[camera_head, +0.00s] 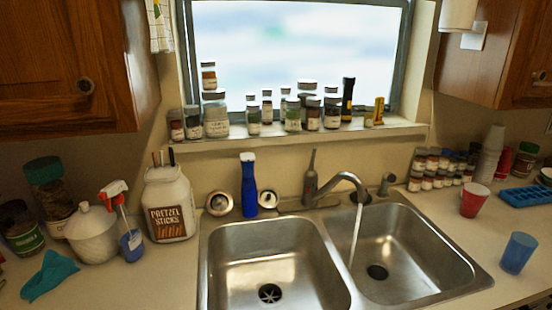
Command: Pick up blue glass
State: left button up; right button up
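A blue glass (517,253) stands upright on the counter at the right, just beyond the right edge of the sink. It is translucent blue and nothing touches it. Neither of my grippers shows in the head view.
A double steel sink (275,265) fills the middle, with water running from the faucet (345,184). A red cup (474,200) and a blue tray (526,195) stand behind the glass. A pretzel jar (168,205) and teal cloth (48,274) are at left.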

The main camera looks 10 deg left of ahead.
aim_at(520, 246)
jog(key=z, duration=1.3)
jog(key=i+l, duration=0.25)
jog(key=i+l+u, duration=0.15)
jog(key=l, duration=0.3)
jog(key=i, duration=0.1)
